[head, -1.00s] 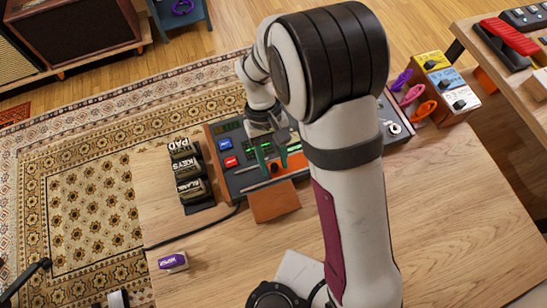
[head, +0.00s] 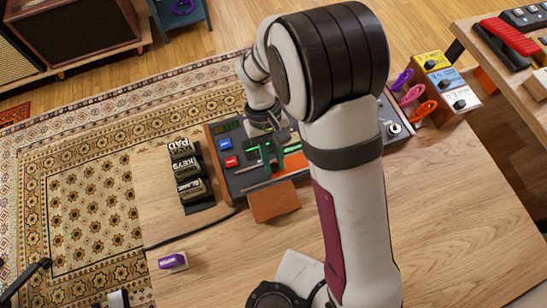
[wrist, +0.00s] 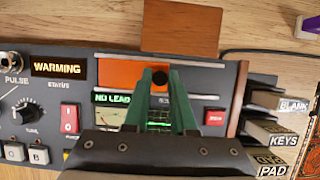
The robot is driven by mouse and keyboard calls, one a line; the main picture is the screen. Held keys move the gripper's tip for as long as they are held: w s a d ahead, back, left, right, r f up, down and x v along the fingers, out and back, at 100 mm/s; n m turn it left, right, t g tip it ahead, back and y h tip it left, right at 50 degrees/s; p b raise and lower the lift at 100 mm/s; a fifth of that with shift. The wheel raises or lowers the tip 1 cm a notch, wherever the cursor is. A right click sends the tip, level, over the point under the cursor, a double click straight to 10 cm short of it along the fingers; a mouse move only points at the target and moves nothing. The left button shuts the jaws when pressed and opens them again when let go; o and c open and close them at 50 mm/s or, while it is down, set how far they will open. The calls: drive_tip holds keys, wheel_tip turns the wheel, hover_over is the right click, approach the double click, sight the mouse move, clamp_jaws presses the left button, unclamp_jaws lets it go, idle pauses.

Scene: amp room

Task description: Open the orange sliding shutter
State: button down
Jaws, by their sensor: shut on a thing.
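The orange shutter (wrist: 120,74) lies in a panel slot on the console (wrist: 65,47) in the wrist view. In the head view the orange shutter (head: 291,170) shows at the console's near edge, partly behind my fingers. My gripper (wrist: 160,76) has green fingers, close together and shut on the shutter's small dark grip, which they mostly hide. My gripper also shows in the head view (head: 280,167), low over the console.
A brown flat piece (head: 274,202) lies against the console's near edge. A purple-topped block (head: 172,262) is on the table. Coloured boxes (head: 440,80) stand at the right.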

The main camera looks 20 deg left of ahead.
drive_tip(key=shift+a, duration=0.1)
idle(0.5)
drive_tip(key=s+a, duration=0.5)
drive_tip(key=c, duration=0.7)
unclamp_jaws()
drive_tip(key=shift+d, duration=0.1)
drive_tip(key=shift+c, duration=0.2)
drive_tip(key=v, duration=1.6)
drive_tip(key=shift+d, duration=0.1)
